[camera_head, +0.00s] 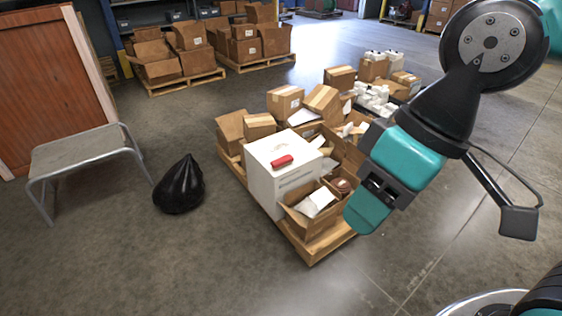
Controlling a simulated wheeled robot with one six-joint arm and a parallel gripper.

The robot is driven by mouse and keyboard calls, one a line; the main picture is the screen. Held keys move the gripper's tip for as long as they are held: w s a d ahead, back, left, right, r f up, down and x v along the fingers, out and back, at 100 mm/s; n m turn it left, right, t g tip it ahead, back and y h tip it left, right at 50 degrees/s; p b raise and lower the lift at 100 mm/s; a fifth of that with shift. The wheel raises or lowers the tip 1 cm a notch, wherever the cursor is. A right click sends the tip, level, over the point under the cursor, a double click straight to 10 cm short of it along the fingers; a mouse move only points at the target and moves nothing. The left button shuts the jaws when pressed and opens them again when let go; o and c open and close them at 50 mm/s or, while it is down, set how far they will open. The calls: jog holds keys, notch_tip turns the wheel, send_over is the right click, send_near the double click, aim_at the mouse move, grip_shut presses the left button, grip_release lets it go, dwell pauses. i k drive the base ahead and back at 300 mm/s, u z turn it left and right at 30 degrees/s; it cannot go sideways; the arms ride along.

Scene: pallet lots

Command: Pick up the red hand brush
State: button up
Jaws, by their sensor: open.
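The red hand brush (282,161) is a small red block-like thing lying on the flat top of a white cabinet (272,184). The cabinet stands on a wooden pallet among cardboard boxes. My gripper (362,212) is to the right of the brush and lower in the picture, in front of the boxes at the pallet's right side. It is apart from the brush and holds nothing that I can see. The teal gripper body partly hides its own fingers. Bristles on the brush are too small to tell.
An open carton (297,221) with white paper stands right of the cabinet. More boxes (286,101) crowd the pallet behind. A black bag (180,186) and a grey metal table (82,148) stand left. Bare floor (190,265) lies in front.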

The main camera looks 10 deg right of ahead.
aim_at(286, 160)
jog(key=u, duration=0.5)
jog(key=i, duration=0.8)
jog(key=u, duration=0.6)
jog(key=i, duration=0.9)
jog(key=z, duration=0.55)
jog(key=i, duration=0.85)
jog(key=z, duration=0.5)
